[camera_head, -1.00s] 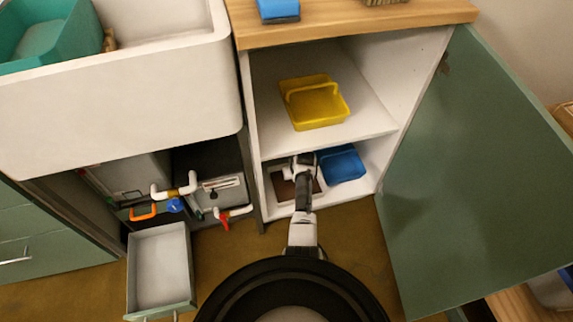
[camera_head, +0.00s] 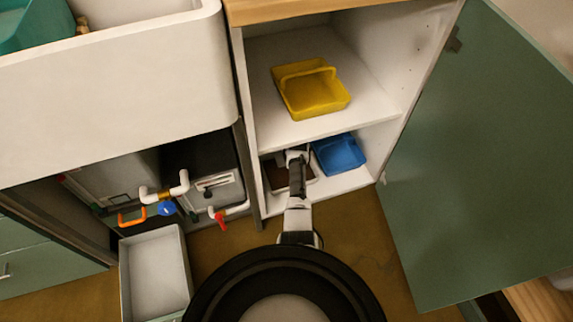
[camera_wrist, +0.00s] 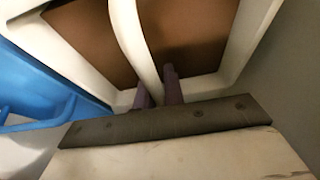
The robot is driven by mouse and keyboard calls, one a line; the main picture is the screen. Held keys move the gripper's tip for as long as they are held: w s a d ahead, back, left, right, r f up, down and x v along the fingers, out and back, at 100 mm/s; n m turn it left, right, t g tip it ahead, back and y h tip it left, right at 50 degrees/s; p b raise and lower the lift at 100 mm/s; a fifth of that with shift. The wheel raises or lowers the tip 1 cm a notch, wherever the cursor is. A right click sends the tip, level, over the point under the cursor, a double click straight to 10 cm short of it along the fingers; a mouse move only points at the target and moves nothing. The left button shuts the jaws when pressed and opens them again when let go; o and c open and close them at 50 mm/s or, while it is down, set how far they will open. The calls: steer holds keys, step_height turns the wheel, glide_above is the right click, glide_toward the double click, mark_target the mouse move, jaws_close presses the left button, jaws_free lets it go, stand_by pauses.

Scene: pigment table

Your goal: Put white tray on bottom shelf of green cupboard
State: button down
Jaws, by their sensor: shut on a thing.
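The white tray (camera_head: 275,175) has a brown inside and is within the bottom compartment of the green cupboard (camera_head: 480,150), left of a blue basket. My gripper (camera_head: 297,154) reaches in from the front and partly covers the tray. In the wrist view, the tray (camera_wrist: 75,25) fills the upper part, and my gripper (camera_wrist: 158,92) is shut on its white handle. I cannot tell whether the tray touches the shelf. The cupboard's green door stands wide open at the right. The bottom shelf (camera_head: 345,182) is white.
The blue basket (camera_head: 340,154) stands close to the tray's right; it also shows in the wrist view (camera_wrist: 45,75). A yellow basket (camera_head: 310,95) sits on the upper shelf. An open grey drawer (camera_head: 155,270) and sink pipes (camera_head: 165,190) are at the left.

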steer(key=c, duration=1.5)
jaws_free()
steer(key=shift+r, duration=0.1)
